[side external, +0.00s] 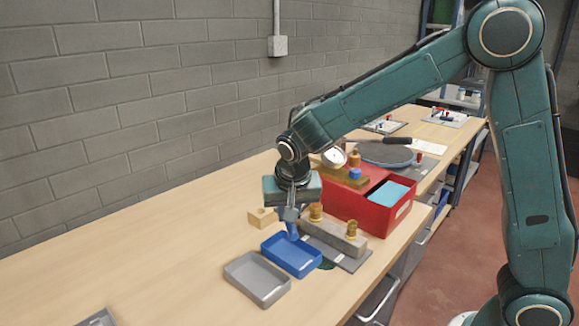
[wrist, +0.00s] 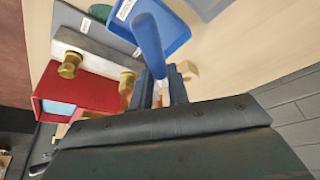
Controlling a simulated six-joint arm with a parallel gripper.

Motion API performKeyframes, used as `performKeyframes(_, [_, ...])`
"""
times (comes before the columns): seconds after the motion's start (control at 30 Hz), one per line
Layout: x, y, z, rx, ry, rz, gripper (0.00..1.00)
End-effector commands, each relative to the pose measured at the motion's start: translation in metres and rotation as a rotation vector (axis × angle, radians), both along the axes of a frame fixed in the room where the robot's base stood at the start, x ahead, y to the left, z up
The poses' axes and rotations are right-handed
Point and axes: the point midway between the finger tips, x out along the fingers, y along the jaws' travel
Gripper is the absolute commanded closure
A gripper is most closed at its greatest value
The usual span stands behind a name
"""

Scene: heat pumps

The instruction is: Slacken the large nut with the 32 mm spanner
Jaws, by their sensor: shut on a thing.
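My gripper (side external: 291,214) is shut on a blue-handled tool (side external: 293,232), which hangs down over the back part of the blue tray. In the wrist view the blue handle (wrist: 149,45) sticks out past the fingers (wrist: 163,88). The tool's head is hidden, so I cannot tell whether it is the 32 mm spanner. Two brass fittings with nuts stand upright on a grey block (side external: 333,236), right of my gripper: one nearer (side external: 316,212) and one farther right (side external: 351,230). Both also show in the wrist view (wrist: 127,82), (wrist: 70,65). I cannot tell which nut is larger.
The blue tray (side external: 272,248) and a grey tray (side external: 232,270) lie in front. A red box (side external: 372,213) stands behind the grey block. A small wooden block (side external: 262,218) lies left of my gripper.

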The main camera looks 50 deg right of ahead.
Motion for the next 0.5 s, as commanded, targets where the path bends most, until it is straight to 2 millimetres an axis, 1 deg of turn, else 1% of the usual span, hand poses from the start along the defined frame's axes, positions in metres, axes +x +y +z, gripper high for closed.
performKeyframes(0.1, [-0.015,-0.009,0.005,0.001,-0.001,-0.14,1.0])
performKeyframes(0.2, [-0.026,-0.017,0.008,0.002,-0.001,-0.238,1.0])
performKeyframes(0.33, [-0.036,-0.024,0.01,0.003,0.0,-0.324,1.0])
performKeyframes(0.5, [-0.04,-0.028,0.012,0.003,0.0,-0.366,1.0])
